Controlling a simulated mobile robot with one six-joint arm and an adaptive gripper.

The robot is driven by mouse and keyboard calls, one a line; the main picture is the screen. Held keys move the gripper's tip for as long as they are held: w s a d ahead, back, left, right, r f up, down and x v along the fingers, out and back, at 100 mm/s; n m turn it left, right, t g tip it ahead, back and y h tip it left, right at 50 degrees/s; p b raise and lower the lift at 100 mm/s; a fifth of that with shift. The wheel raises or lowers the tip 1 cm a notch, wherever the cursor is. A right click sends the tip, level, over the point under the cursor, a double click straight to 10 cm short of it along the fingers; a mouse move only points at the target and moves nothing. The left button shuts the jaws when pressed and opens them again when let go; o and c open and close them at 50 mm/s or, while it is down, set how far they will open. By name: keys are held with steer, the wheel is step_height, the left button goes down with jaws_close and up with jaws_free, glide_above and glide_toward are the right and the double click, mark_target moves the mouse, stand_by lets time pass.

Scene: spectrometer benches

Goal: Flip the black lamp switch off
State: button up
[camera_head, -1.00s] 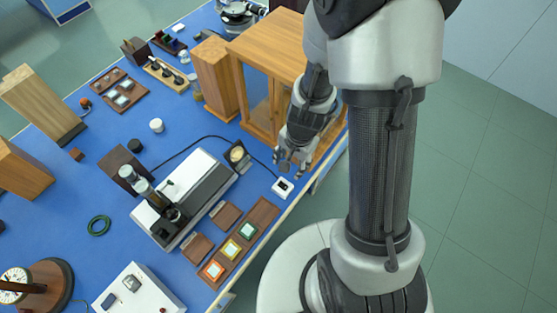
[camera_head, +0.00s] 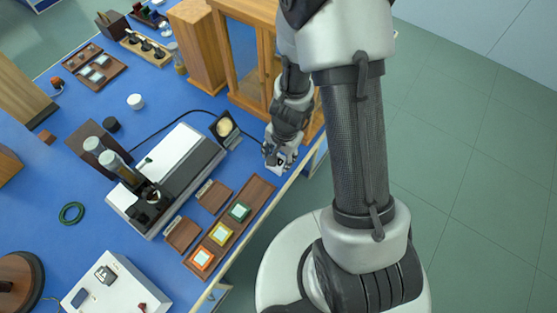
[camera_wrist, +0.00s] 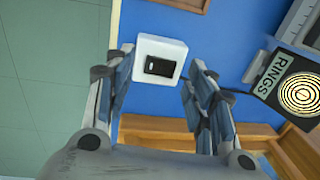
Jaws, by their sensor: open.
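The black lamp switch (camera_wrist: 160,67) is a small black rocker on a white box, on the blue bench top close to its edge in the wrist view. My gripper (camera_wrist: 160,75) is open, with one finger on each side of the white box (camera_wrist: 160,46). I cannot tell whether the fingers touch the box. In the head view my gripper (camera_head: 277,157) is over the box near the bench's front edge and hides most of it. The rocker's position is not clear.
A wooden frame cabinet (camera_head: 246,70) stands just behind. A wooden tray (camera_head: 254,194) with coloured squares lies in front. The floor (camera_head: 480,170) at the right is clear.

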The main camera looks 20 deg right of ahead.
steer(key=shift+f, duration=0.45)
steer(key=shift+c, duration=0.6)
steer(key=c, duration=0.9)
steer(key=shift+r, duration=0.1)
steer(key=shift+c, duration=0.2)
